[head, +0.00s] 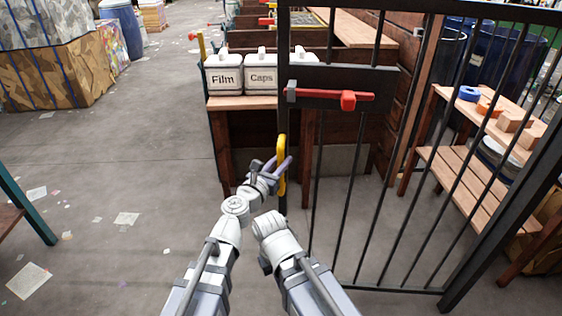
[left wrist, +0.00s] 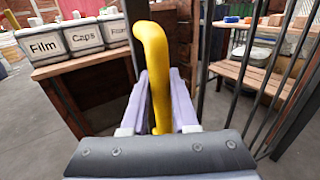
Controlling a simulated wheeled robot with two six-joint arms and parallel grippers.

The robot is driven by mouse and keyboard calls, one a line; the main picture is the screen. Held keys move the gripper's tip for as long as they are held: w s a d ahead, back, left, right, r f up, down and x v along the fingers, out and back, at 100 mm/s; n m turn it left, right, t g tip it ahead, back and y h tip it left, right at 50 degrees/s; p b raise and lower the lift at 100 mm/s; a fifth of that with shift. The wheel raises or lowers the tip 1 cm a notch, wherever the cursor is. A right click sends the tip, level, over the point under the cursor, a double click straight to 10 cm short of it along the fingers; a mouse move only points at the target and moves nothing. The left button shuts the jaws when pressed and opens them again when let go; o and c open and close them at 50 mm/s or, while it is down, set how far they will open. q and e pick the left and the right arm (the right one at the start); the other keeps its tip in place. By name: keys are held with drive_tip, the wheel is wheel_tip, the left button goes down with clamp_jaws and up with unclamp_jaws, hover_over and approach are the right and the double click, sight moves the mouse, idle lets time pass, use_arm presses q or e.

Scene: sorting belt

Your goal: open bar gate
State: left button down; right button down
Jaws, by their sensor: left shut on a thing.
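The black bar gate (head: 346,208) stands upright across the middle and right of the head view. A yellow handle (head: 281,163) is on its left edge bar. My left gripper (head: 276,170) is shut on this handle; in the left wrist view the yellow handle (left wrist: 156,75) rises between its two pale purple fingers. A red latch lever (head: 347,100) lies roughly level on a black plate of the gate, above the handle. I cannot tell whether the latch is engaged. My right arm shows at bottom centre, but its gripper does not show.
Behind the gate's left edge, a wooden bench (head: 241,102) holds white bins marked Film and Caps. Beyond the bars at right is a slatted wooden shelf (head: 467,190) with small items. Open concrete floor lies to the left, with scattered papers and a wrapped pallet (head: 62,64).

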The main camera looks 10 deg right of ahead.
use_arm(q)
drive_tip(key=shift+a, duration=0.1)
drive_tip(key=c, duration=0.7)
unclamp_jaws()
